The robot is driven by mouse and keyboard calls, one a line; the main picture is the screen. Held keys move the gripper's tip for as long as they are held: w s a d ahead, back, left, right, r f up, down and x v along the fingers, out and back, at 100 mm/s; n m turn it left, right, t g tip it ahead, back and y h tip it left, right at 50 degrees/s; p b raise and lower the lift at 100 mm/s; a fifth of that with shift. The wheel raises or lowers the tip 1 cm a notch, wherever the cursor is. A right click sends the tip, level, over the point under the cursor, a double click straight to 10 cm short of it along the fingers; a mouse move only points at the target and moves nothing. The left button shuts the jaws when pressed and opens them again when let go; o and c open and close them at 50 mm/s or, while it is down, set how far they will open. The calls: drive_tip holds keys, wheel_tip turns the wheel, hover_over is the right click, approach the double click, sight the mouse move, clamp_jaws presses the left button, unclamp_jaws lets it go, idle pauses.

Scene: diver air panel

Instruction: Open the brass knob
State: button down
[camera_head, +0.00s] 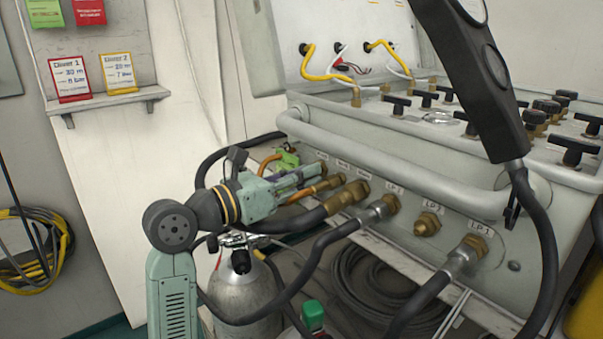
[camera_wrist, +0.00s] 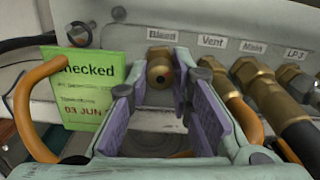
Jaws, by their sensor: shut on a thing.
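The brass knob (camera_wrist: 159,68) sits under the "Bleed" label on the front of the grey panel (camera_wrist: 215,22). In the wrist view my gripper (camera_wrist: 161,82) has its purple-padded fingers on either side of the knob, shut on it. In the head view my gripper (camera_head: 300,178) reaches in from the left to the panel's left end. There the knob is hidden by my gripper, and its turn angle cannot be told.
A green "Checked" tag (camera_wrist: 90,90) and an orange hose (camera_wrist: 32,105) are close left of my gripper. Brass hose fittings (camera_head: 348,194) line the panel to the right. A gas cylinder (camera_head: 243,290) stands below. A black handheld device (camera_head: 475,75) hangs at upper right.

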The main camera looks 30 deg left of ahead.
drive_tip(key=shift+d+r+n+p, duration=0.1)
drive_tip(key=shift+n+p, duration=1.35)
drive_tip(key=shift+n, duration=2.15)
drive_tip(key=c, duration=1.7)
unclamp_jaws()
drive_tip(key=shift+s, duration=0.15)
drive_tip(key=v, duration=1.1)
drive_tip(key=shift+s, duration=0.4)
